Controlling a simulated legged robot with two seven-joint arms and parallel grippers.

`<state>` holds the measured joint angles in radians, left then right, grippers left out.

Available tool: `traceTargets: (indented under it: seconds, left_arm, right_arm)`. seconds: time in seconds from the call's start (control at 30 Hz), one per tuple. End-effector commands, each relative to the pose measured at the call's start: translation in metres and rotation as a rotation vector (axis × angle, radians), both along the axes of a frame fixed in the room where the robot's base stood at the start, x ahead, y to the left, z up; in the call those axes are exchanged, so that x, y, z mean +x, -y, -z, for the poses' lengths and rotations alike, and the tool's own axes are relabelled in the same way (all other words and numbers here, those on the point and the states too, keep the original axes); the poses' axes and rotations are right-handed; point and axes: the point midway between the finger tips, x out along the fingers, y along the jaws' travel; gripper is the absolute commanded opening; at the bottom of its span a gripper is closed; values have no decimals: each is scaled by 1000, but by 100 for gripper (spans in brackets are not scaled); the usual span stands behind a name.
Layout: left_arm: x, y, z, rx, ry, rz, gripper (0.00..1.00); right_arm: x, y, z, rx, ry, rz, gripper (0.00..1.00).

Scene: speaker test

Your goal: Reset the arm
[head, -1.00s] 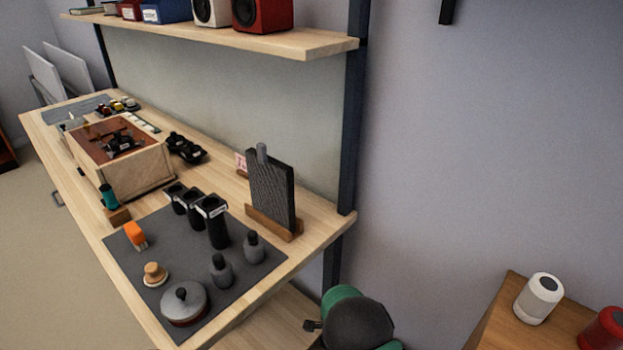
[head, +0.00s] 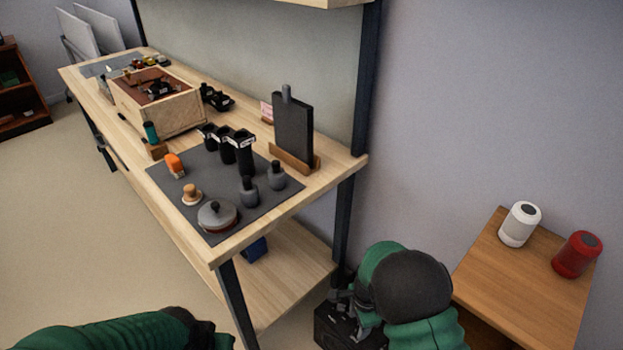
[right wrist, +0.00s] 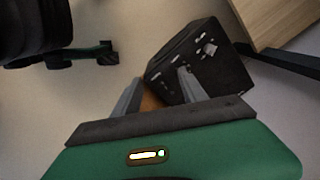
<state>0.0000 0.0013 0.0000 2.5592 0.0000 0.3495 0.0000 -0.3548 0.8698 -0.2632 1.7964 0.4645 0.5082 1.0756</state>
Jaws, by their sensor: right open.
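My right arm (head: 410,285), green and dark grey, hangs in the lower right of the head view, between the workbench and the small wooden table. Its gripper (head: 345,298) is small there and partly hidden against a black box. In the right wrist view my right gripper (right wrist: 160,88) has its two grey fingers apart with nothing held between them. My left arm (head: 110,332), green with a dark end, lies along the bottom left of the head view; its fingers cannot be made out.
The black box (right wrist: 205,62) stands low beyond the right fingers. The workbench (head: 225,250) holds a grey mat (head: 215,183) with pots and bottles, and a wooden crate (head: 170,118). A white speaker (head: 519,225) and a red speaker (head: 576,255) stand on the small table (head: 510,290). Floor at left is clear.

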Motion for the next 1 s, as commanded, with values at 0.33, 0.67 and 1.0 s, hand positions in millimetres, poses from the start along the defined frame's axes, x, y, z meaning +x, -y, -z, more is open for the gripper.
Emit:
traceTargets:
  seconds: [0.33,0.67,1.0]
  left_arm:
    - [0,0,0,0,0,0,36]
    - [0,0,0,0,0,0,36]
    - [1,0,-103,0,1,0,36]
  right_arm:
    - [-51,33,-89,-3,93,-513,50]
    - [-132,66,-152,-145,190,-1179,50]
    - [-144,70,-259,-177,191,-1294,50]
